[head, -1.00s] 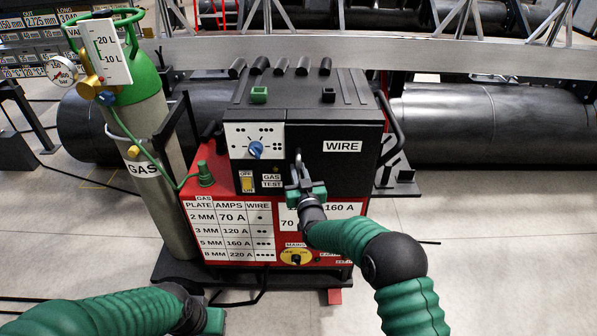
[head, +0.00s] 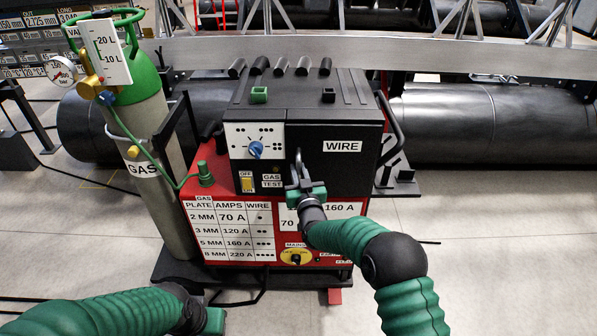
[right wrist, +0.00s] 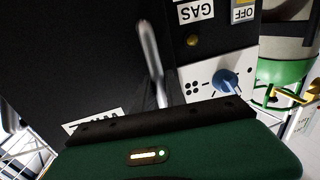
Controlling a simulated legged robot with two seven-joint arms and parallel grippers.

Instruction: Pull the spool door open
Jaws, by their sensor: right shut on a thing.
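The spool door is the black panel marked WIRE (head: 345,165) on the front of the welding machine. It looks flush with the case. The door's metal handle (head: 298,158) is an upright bar near the panel's left side. My right gripper (head: 300,182) is shut on the handle. In the right wrist view the silver handle bar (right wrist: 150,52) runs down to the dark jaw edge, which hides its lower part. My left gripper (head: 210,320) is low at the bottom left, far from the door; its fingers cannot be made out.
A blue knob (head: 255,150) and a yellow OFF/ON switch (head: 247,183) sit left of the door. A green-topped gas cylinder (head: 155,170) with hose and gauge stands at the left. A dark pipe (head: 480,125) lies behind. The floor at right is open.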

